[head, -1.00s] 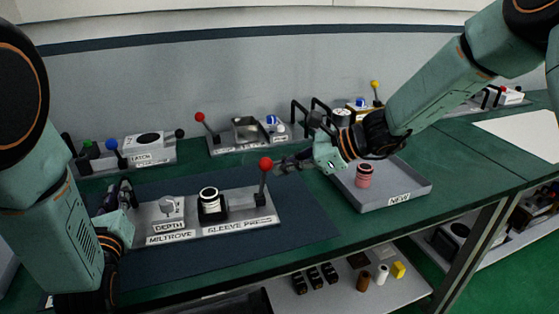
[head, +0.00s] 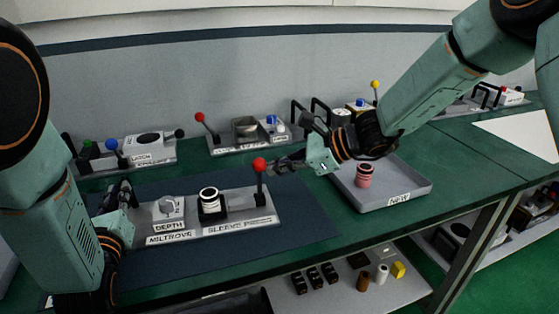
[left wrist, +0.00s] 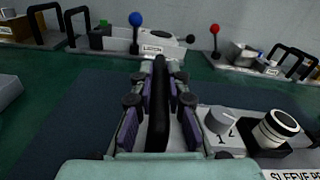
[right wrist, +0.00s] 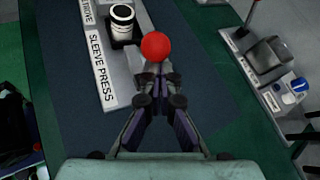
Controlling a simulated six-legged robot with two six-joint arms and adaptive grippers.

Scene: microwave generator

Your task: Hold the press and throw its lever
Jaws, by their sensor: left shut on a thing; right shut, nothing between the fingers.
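The sleeve press (head: 218,222) is a grey plate on the dark mat, with a depth knob (head: 167,208) and a black-and-white sleeve (head: 209,196) in its black holder. Its lever has a red ball (head: 259,164) and stands near upright at the right end. My left gripper (head: 124,190) is shut on a black upright handle (left wrist: 158,105) at the press's left end. My right gripper (head: 277,164) is shut and empty, its fingertips at the right side of the red ball. The right wrist view shows the ball (right wrist: 156,46) just beyond the fingertips (right wrist: 157,84); contact is hard to tell.
A grey tray (head: 415,190) labelled NEW holds a pink-red sleeve (head: 365,175) at the right. Other fixtures with levers, such as the blue-knobbed one (head: 135,157), stand along the back. The mat (head: 300,222) right of the press is bare.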

